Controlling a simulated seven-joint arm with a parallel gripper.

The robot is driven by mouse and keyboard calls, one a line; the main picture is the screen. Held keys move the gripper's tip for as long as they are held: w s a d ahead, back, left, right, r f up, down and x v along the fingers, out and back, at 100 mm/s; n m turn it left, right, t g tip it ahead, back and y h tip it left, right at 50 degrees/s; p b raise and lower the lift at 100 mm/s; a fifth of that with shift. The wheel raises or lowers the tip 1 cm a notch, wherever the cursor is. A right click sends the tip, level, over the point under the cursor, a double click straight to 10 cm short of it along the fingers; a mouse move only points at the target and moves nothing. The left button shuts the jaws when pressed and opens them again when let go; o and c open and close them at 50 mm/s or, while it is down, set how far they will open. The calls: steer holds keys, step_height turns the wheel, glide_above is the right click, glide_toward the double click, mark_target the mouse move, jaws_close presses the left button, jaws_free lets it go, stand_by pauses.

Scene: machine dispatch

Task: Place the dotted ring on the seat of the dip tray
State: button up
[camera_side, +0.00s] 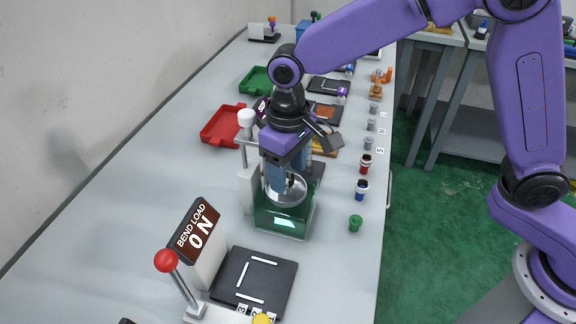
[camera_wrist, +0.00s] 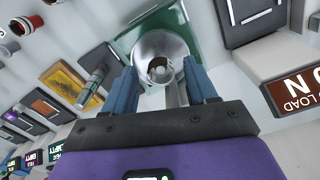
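The dip station shows as a glass tank of green liquid (camera_side: 268,220) with a silver round dish (camera_side: 291,191) at its top; in the wrist view the dish (camera_wrist: 148,46) lies over the green tank (camera_wrist: 128,40). A small pale ring-like piece (camera_wrist: 160,70) with a dark centre sits at the dish's middle; I cannot make out dots on it or tell whether it is the dotted ring. My gripper (camera_side: 286,184) points down at the dish. Its blue fingers, also in the wrist view (camera_wrist: 163,78), are wide apart on either side, with no clear grip on anything.
A white-knobbed lever (camera_side: 246,118) stands close left of my gripper. Red (camera_side: 222,127) and green trays (camera_side: 254,79) lie behind. Small pegs line the right edge.

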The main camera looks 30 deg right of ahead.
mark_target(288, 181)
step_height(288, 181, up, 13)
steer(key=shift+r, duration=0.15)
stand_by(0.5)
steer(key=shift+d, duration=0.1)
steer(key=s+d+f+n, duration=0.3)
steer(key=s+d+f, duration=0.2)
steer(key=s+d, duration=0.6)
steer(key=s+d+f+n, duration=0.4)
steer(key=s+d, duration=0.8)
steer(key=d, duration=0.3)
steer(key=shift+f, duration=0.65)
